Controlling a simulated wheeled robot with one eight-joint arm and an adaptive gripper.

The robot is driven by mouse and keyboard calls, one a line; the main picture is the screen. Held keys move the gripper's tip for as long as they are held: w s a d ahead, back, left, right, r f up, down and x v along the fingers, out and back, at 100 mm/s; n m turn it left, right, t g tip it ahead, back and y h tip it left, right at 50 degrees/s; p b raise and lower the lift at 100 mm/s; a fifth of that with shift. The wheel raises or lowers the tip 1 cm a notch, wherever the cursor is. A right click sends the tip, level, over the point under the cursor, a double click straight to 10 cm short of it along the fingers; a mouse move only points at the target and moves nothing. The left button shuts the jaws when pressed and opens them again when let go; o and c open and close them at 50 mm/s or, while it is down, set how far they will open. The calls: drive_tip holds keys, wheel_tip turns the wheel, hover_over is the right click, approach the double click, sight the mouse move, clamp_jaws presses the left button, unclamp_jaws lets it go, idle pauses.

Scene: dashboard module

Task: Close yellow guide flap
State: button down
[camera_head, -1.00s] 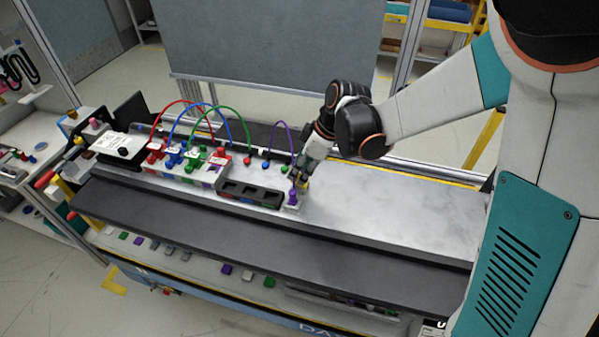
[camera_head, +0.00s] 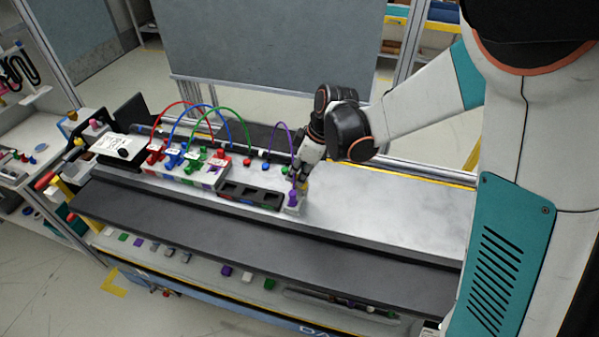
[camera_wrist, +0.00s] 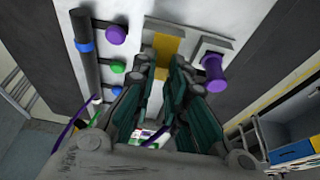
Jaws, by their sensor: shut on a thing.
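The yellow guide flap (camera_wrist: 166,72) shows between my fingertips in the wrist view, in front of a grey block. My gripper (camera_wrist: 165,64) is shut on it, with one finger on each side. In the head view my gripper (camera_head: 301,182) points down at the right end of the row of modules, and only a little yellow shows beside it. The fingers hide much of the flap, and its angle is hard to tell.
A purple knob (camera_wrist: 213,70) stands close to the right finger in the wrist view. A purple cable (camera_head: 282,126) arches just left of my gripper. A black tray (camera_head: 250,196) lies left. The bench's right side (camera_head: 390,215) is clear.

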drive_tip(key=shift+w+a+f+g+h, duration=0.15)
drive_tip(key=shift+a+f+g+h, duration=0.3)
drive_tip(key=shift+h, duration=0.45)
drive_tip(key=shift+w+a+f+h+b, duration=0.15)
drive_tip(key=shift+a+h+b, duration=0.1)
drive_tip(key=shift+h+b, duration=0.5)
drive_tip(key=c, duration=1.6)
unclamp_jaws()
wheel_tip(320, 180, up, 12)
